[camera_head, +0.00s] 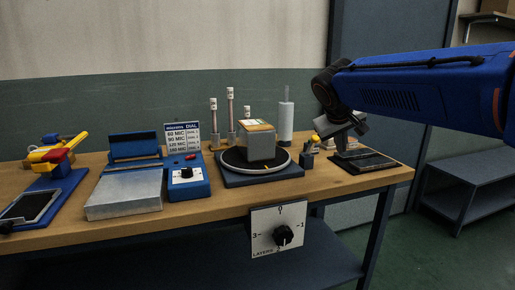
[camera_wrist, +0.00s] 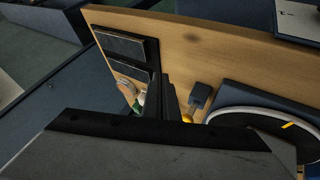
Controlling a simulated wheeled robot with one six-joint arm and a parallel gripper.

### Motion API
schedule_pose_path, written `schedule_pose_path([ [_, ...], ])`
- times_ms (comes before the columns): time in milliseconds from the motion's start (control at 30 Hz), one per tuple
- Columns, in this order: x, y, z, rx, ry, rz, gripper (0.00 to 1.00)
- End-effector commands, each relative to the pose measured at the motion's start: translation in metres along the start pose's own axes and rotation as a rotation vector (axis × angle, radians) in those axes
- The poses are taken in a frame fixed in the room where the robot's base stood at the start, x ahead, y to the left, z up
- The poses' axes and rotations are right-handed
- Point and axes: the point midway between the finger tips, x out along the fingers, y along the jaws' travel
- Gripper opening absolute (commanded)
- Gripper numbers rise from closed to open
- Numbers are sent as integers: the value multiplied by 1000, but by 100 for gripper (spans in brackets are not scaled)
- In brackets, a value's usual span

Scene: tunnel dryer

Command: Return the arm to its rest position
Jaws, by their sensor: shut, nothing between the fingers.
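My blue arm reaches in from the right in the head view, its dark wrist bent down over the right end of the wooden bench (camera_head: 230,200). My gripper (camera_wrist: 166,92) shows in the wrist view as dark fingers closed together, with nothing seen between them. The fingers point down toward the bench top near small items with yellow parts. In the head view the fingertips are hard to make out against the dark pad (camera_head: 372,162) below.
A round turntable (camera_head: 262,169) carries a grey block (camera_head: 261,146). Left are a blue dial box (camera_head: 186,176), a metal plate (camera_head: 125,194) and a yellow-red clamp device (camera_head: 55,158). A layers dial (camera_head: 280,232) hangs in front. A lower shelf (camera_head: 480,175) stands right.

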Motion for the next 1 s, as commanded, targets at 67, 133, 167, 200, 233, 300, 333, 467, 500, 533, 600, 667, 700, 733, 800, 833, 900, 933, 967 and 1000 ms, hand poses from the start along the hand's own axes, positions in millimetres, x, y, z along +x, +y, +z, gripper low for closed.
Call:
schedule_pose_path([
  [67, -4, 3, 25, 15, -13, -18, 0],
  [133, -6, 5, 51, 29, -29, -39, 0],
  [167, -8, 4, 64, 36, -36, -51, 0],
  [200, -9, 4, 82, 46, -45, -65, 0],
  [233, -10, 4, 95, 54, -53, -76, 0],
  [300, -12, 1, 126, 71, -67, -103, 0],
  [333, -13, -1, 139, 80, -74, -114, 0],
  [467, -16, -10, 195, 116, -99, -162, 0],
  [500, -17, -14, 212, 127, -106, -178, 0],
  [533, -17, -17, 225, 135, -112, -189, 0],
  [600, -18, -25, 254, 158, -123, -215, 0],
  [667, -18, -33, 279, 175, -132, -236, 0],
  [700, -18, -38, 295, 189, -137, -251, 0],
  [733, -18, -43, 307, 198, -140, -261, 0],
  [800, -17, -53, 332, 219, -146, -285, 0],
  [833, -16, -58, 342, 228, -150, -295, 0],
  [900, -15, -67, 363, 246, -154, -314, 0],
  [933, -15, -71, 370, 252, -156, -321, 0],
  [967, -14, -74, 376, 259, -157, -328, 0],
  [1000, -14, -78, 384, 265, -158, -334, 0],
])
